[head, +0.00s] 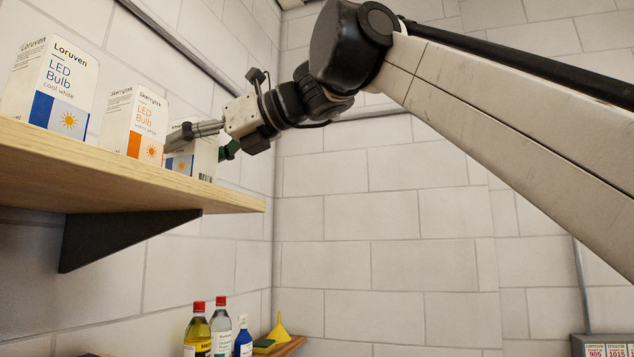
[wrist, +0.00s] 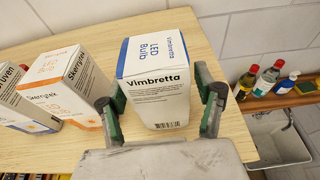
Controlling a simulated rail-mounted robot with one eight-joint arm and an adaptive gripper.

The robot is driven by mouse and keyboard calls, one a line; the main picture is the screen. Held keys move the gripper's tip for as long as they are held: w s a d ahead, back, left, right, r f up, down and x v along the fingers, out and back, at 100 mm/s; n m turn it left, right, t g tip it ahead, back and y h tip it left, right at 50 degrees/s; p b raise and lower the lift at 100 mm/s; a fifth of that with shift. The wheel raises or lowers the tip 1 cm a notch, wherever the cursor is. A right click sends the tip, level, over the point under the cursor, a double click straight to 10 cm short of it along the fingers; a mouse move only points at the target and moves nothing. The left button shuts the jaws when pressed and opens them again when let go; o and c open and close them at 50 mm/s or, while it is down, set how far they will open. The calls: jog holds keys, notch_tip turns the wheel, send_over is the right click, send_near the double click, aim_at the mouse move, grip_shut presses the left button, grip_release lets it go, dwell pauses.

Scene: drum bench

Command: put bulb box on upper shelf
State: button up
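The Vimbretta LED bulb box (wrist: 157,85), white with a blue-edged top, stands upright on the wooden shelf (wrist: 95,155) near its right end. In the head view the box (head: 206,160) is partly hidden behind my gripper (head: 205,138). In the wrist view my gripper (wrist: 160,112) has its green-padded fingers spread, one on each side of the box. Gaps show between the pads and the lower part of the box, so it looks open and not clamped. In the head view the shelf (head: 120,180) is the one above the bottles.
An orange-marked Skerrytek box (head: 135,125) stands left of the Vimbretta box, with a blue-marked Loruven box (head: 52,88) further left. Below are bottles (head: 197,330), a yellow funnel (head: 279,328) and, in the wrist view, a grey bin (wrist: 278,138). A black bracket (head: 125,235) supports the shelf.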

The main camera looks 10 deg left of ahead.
jog(key=shift+r, duration=0.2)
jog(key=shift+d, duration=0.4)
jog(key=b+v, duration=0.1)
jog(key=v, duration=1)
jog(key=shift+d+r, duration=0.1)
